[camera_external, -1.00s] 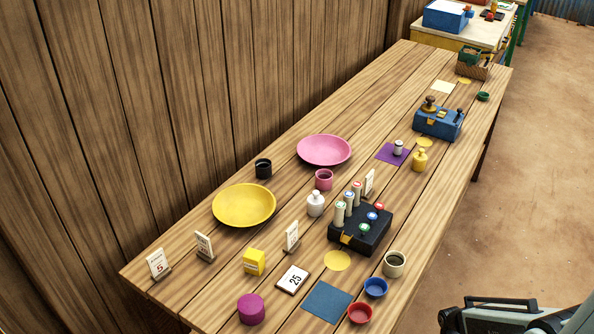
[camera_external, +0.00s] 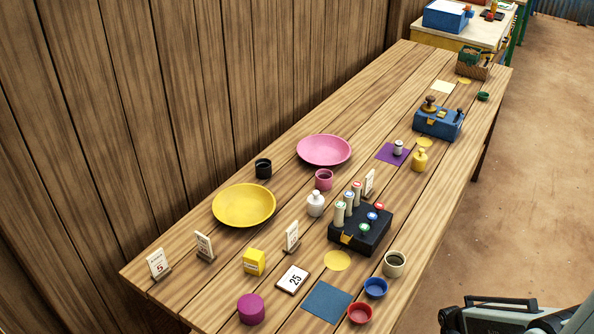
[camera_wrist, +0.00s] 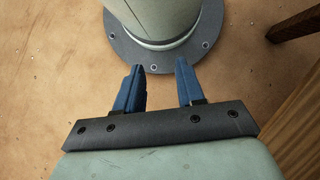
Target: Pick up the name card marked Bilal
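Several small white cards stand upright in holders on the wooden table in the external view. One card (camera_external: 157,263) is at the near left corner, one (camera_external: 204,246) is just right of it, one (camera_external: 292,237) is near the middle, and one (camera_external: 369,183) is behind the black box. Their names are too small to read, so I cannot tell which is marked Bilal. My gripper (camera_wrist: 160,88) shows in the wrist view with its two blue fingers apart and nothing between them. It is over the floor, away from the cards.
The table (camera_external: 390,85) holds a yellow plate (camera_external: 244,204), a pink plate (camera_external: 324,150), a black box (camera_external: 350,238) with stamps, a flat card reading 25 (camera_external: 292,279), a yellow box (camera_external: 254,261) and several cups. A wooden wall runs along its left side.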

